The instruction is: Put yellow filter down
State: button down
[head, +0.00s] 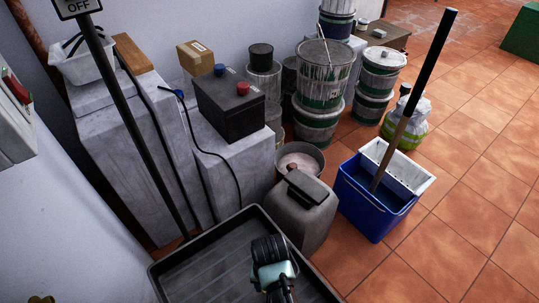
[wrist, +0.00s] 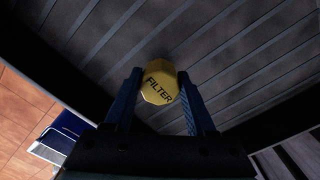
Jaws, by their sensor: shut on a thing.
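The yellow filter (wrist: 159,88) is in the middle of the wrist view, with the word FILTER in dark letters on the face toward the camera. My gripper (wrist: 160,76) is shut on it, one blue finger on each side. Behind the filter is the ribbed floor of a black tray (wrist: 235,45); whether they touch I cannot tell. In the head view the black tray (head: 190,268) lies at the bottom, and my arm reaches over it. The filter and fingertips are not discernible there.
A grey jerrycan (head: 303,215) stands just behind the tray. A blue bucket (head: 372,208) with a mop stands to the right. A dark pole (head: 130,115) rises left of the tray. A battery (head: 232,108) sits on a grey block. Tiled floor is clear at right.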

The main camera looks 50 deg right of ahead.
jog(key=shift+f, duration=0.3)
jog(key=shift+c, duration=1.1)
grip_release()
notch_tip(320, 180, up, 12)
jog(key=p, duration=0.4)
jog(key=shift+r, duration=0.15)
